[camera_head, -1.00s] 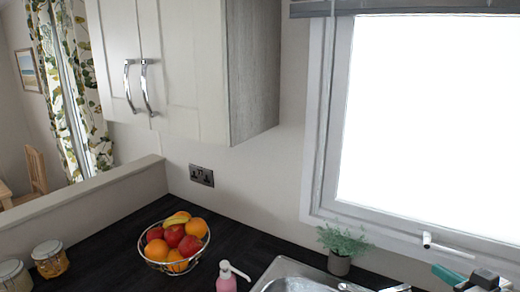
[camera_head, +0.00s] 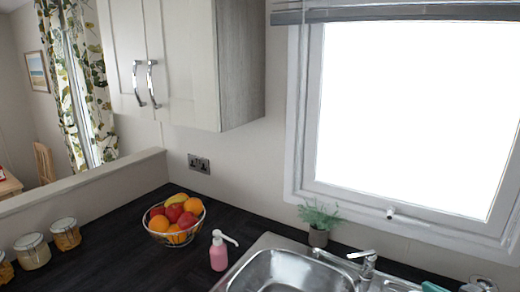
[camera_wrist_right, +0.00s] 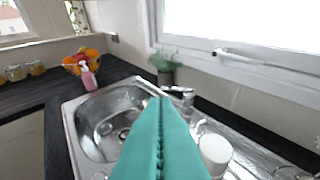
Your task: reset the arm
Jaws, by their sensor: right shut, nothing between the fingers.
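My right gripper shows in the right wrist view as two teal fingers (camera_wrist_right: 160,102) pressed together along their length, with nothing between them. They are over the sink area, pointing toward the window wall. In the head view only a small teal piece of it (camera_head: 433,287) shows at the bottom edge, right of the tap. The rest of my right arm is cut off there. My left gripper is in neither view.
The steel sink (camera_head: 245,262) has a tap (camera_head: 366,262) and a plant (camera_head: 319,232) behind it. A pink soap bottle (camera_head: 218,254), a fruit bowl (camera_head: 160,236) and several jars (camera_head: 66,235) stand left. A white round object (camera_wrist_right: 215,150) is right of the fingers.

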